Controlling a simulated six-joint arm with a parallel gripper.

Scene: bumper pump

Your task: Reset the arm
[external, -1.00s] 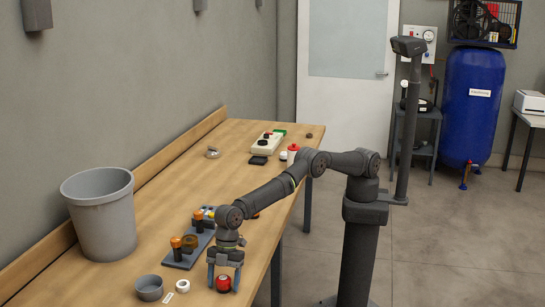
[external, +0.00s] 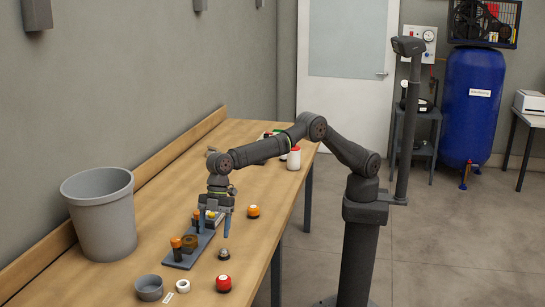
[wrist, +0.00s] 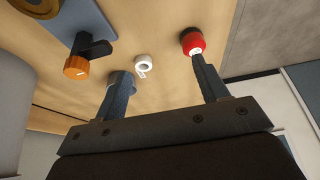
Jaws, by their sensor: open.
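My gripper (external: 213,219) is open and empty, raised above the table beside the grey plate (external: 181,258) with orange-topped parts. In the wrist view its two fingers (wrist: 163,90) stand wide apart with nothing between them. A red-topped bumper (external: 223,284) stands upright on the table near the front edge, apart from my gripper. It also shows in the wrist view (wrist: 192,42), beyond one fingertip. An orange bumper (external: 253,211) stands on the table to the right of my gripper. A small grey-topped piece (external: 224,253) stands below it.
A large grey bin (external: 103,222) stands at the left. A grey cup (external: 149,288) and a white ring (external: 183,286) are at the near end of the wooden table (external: 100,285). A white bottle with a red cap (external: 294,160) stands beyond my arm.

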